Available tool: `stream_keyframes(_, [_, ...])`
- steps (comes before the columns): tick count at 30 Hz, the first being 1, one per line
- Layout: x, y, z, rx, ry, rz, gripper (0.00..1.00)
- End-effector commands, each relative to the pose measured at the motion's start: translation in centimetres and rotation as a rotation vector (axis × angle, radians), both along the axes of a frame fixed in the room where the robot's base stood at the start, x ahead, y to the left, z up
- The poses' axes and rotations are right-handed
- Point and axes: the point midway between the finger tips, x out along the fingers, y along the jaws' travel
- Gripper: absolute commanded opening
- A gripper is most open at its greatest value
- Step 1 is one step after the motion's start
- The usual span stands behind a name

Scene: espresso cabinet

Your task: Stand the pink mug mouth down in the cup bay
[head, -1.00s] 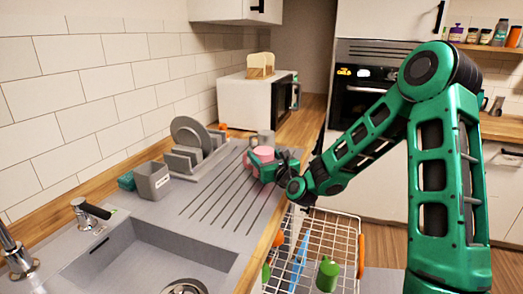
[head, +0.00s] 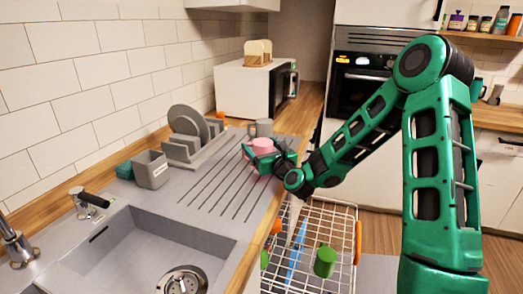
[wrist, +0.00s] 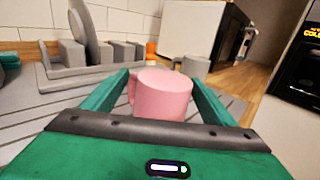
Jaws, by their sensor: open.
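The pink mug (wrist: 162,97) stands on the ribbed drainboard, with its handle to the left in the wrist view. Its upper face looks smooth and pink, with no hollow that I can make out. It also shows in the head view (head: 262,145), partly hidden by my gripper. My gripper (head: 261,152) is open at the mug, and in the wrist view its two green fingers lie on either side of it. I cannot tell whether they touch it. A white wire rack (head: 335,207) is pulled out below the counter; which part is the cup bay is not clear.
A grey mug (head: 264,127) stands just behind the pink one. A grey plate rack (head: 182,152), a grey caddy (head: 151,170) and the sink (head: 130,245) are to the left. The wire rack holds a green mug (head: 325,262) and a blue item (head: 296,252).

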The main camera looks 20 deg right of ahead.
Motion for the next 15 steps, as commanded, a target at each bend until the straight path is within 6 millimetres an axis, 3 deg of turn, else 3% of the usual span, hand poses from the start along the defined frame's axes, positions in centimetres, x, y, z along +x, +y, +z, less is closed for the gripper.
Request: stream_keyframes(15, [-4.9,-0.8,0.0,0.003,0.004,-0.002,0.79])
